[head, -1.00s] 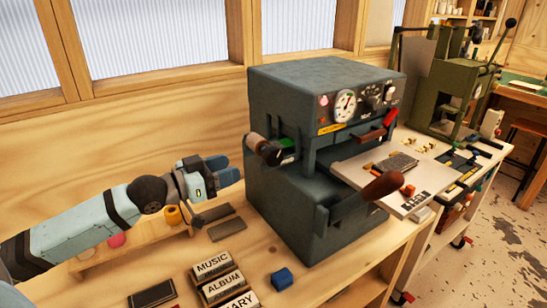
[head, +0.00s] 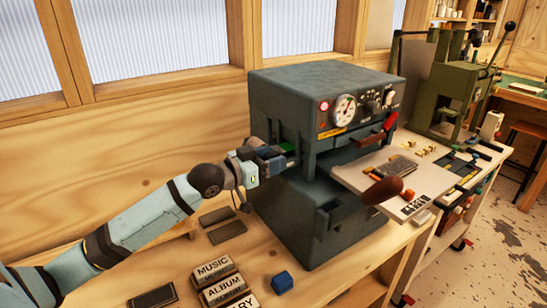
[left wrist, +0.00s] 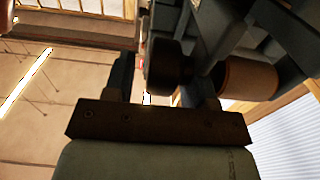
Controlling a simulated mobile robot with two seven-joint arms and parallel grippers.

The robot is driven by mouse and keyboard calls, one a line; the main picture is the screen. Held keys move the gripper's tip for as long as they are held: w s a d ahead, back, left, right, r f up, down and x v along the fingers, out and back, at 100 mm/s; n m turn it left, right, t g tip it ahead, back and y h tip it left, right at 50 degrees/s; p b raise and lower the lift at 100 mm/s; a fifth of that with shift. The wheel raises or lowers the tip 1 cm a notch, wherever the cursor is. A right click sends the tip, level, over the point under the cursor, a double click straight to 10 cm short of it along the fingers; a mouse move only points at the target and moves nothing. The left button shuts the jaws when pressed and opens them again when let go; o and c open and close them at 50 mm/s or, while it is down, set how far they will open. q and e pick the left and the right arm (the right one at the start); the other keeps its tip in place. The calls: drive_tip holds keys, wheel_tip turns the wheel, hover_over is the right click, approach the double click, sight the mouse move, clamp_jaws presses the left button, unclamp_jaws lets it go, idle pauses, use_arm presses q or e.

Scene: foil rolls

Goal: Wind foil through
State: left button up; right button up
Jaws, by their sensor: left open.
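The dark grey foil press (head: 325,85) stands on the wooden bench with a dial and switches on its front. My left gripper (head: 276,160) is at the press's left side, in front of the foil roll fittings there. In the left wrist view the open fingers (left wrist: 163,85) stand on either side of a round black knob (left wrist: 168,66); I cannot tell whether they touch it. A copper-brown roll (left wrist: 250,80) sits to the right of the knob. My gripper hides much of these fittings in the head view. My right gripper is not in view.
Engraved blocks reading MUSIC (head: 213,268) and ALBUM (head: 223,288) lie on the bench, with a blue cube (head: 282,282) nearby. A pale plate with small type (head: 397,166) juts from the press front beside a brown-handled lever (head: 382,192). A green press (head: 447,90) stands behind right.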

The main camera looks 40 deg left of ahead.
use_arm(q)
drive_tip(key=shift+w+d, duration=0.15)
drive_tip(key=shift+w, duration=0.2)
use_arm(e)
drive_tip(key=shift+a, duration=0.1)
